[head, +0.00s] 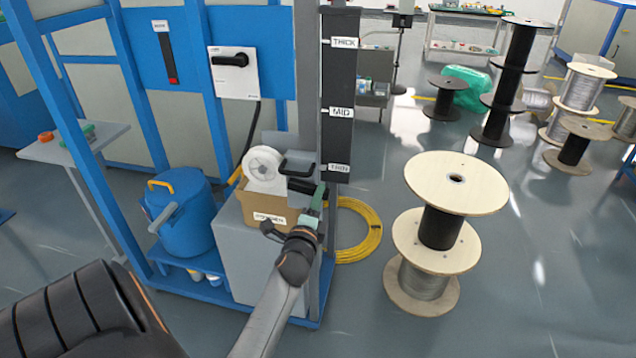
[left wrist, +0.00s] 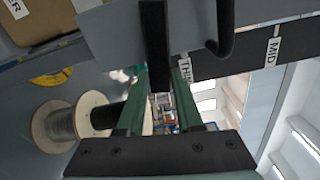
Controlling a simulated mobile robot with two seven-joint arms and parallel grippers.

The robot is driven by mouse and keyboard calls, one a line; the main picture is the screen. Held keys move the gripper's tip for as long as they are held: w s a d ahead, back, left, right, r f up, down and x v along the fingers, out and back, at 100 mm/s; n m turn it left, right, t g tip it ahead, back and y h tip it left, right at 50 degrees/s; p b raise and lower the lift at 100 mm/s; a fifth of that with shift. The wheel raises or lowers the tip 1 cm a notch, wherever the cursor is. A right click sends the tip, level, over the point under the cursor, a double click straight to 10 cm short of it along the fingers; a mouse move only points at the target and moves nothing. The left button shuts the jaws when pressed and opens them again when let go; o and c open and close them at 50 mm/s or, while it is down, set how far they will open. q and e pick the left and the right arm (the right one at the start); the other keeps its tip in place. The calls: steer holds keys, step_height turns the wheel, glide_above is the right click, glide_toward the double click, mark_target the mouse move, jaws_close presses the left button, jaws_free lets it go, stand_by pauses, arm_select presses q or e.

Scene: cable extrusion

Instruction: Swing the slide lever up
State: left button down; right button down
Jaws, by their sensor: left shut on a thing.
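The slide lever (head: 303,187) is a black bar beside the lower end of the dark scale panel (head: 341,75), about level with the THIN label (head: 339,168). MID and THICK labels sit higher on the panel. My left gripper (head: 318,196) has green fingers and is at the lever from the front. In the left wrist view, the lever (left wrist: 155,45) is a dark bar running between the two green fingers (left wrist: 160,85), which are shut on it. The fingers hide part of the bar. My right gripper is not in view.
A black bracket handle (head: 297,166) sits just above the lever. A cardboard box (head: 268,212) and white spool (head: 263,164) stand left of it on a grey cabinet. A yellow cable coil (head: 358,232) and stacked reels (head: 440,230) are on the floor to the right.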

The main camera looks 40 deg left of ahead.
arm_select(q)
steer(key=shift+r, duration=0.15)
steer(key=c, duration=0.6)
jaws_free()
steer(key=shift+o, duration=0.2)
steer(key=shift+f, duration=0.2)
